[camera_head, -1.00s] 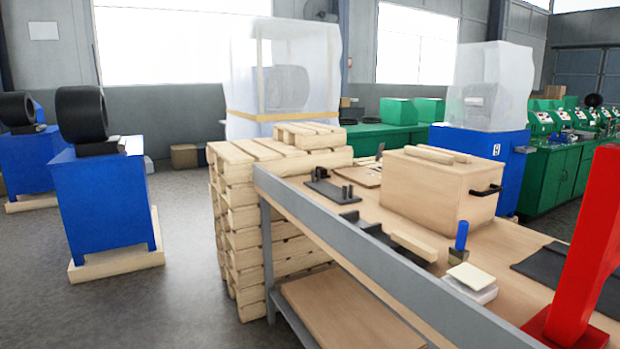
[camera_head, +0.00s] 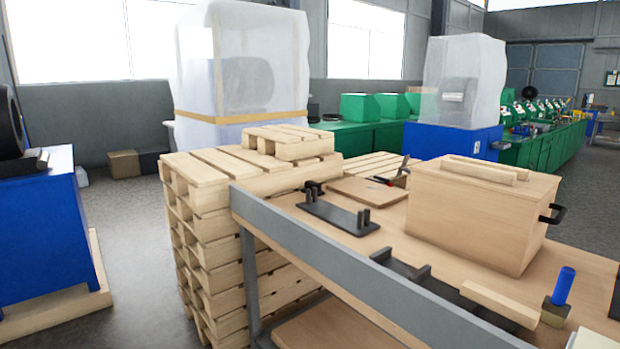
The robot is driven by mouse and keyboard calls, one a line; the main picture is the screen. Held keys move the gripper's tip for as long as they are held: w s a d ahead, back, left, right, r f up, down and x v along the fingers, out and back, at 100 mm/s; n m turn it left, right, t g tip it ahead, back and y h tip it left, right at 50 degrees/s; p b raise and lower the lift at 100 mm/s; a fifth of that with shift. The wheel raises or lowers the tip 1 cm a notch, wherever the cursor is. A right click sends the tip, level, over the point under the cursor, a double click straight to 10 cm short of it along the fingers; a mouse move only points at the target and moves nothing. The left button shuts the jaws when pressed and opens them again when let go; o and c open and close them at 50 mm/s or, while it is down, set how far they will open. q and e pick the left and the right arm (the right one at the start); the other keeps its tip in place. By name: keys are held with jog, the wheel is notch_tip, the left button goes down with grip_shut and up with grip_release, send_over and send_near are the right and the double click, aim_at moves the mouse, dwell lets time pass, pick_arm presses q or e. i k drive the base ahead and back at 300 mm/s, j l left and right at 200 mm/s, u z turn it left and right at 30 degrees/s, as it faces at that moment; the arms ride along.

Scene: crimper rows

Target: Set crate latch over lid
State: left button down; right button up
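A wooden crate (camera_head: 470,222) with a lid (camera_head: 487,178) stands on the workbench at the right. Two wooden strips (camera_head: 478,170) lie on the lid. A black handle (camera_head: 552,213) sticks out from the crate's right side. I cannot make out a latch on the sides that show, and the far side is hidden. Neither of my grippers is in view.
The workbench (camera_head: 400,258) has a grey front rail. On it are a black fixture (camera_head: 338,215), a wooden block (camera_head: 500,304), a blue-handled tool (camera_head: 562,288) and red-handled pliers (camera_head: 396,173). Stacked pallets (camera_head: 215,240) stand left of it.

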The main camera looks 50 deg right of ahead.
aim_at(403, 168)
jog(key=i+u, duration=0.1)
jog(key=u, duration=0.4)
jog(key=l+u, duration=0.1)
jog(key=u, duration=0.35)
jog(key=i+l+u, duration=0.15)
jog(key=u, duration=0.85)
jog(key=l+u, duration=0.15)
jog(key=u, duration=0.85)
jog(key=k+l+u, duration=0.1)
jog(key=u, duration=1.9)
jog(key=k+j+u, duration=0.1)
jog(key=u, duration=0.4)
jog(key=j+u, duration=0.15)
jog(key=u, duration=0.4)
jog(key=j+u, duration=0.15)
jog(key=u, duration=0.35)
jog(key=j+u, duration=0.15)
jog(key=u, duration=0.35)
jog(key=j+u, duration=0.15)
jog(key=u, duration=0.35)
jog(key=j+u, duration=0.1)
jog(key=u, duration=0.45)
jog(key=j+u, duration=0.1)
jog(key=u, duration=0.4)
jog(key=i+l, duration=0.05)
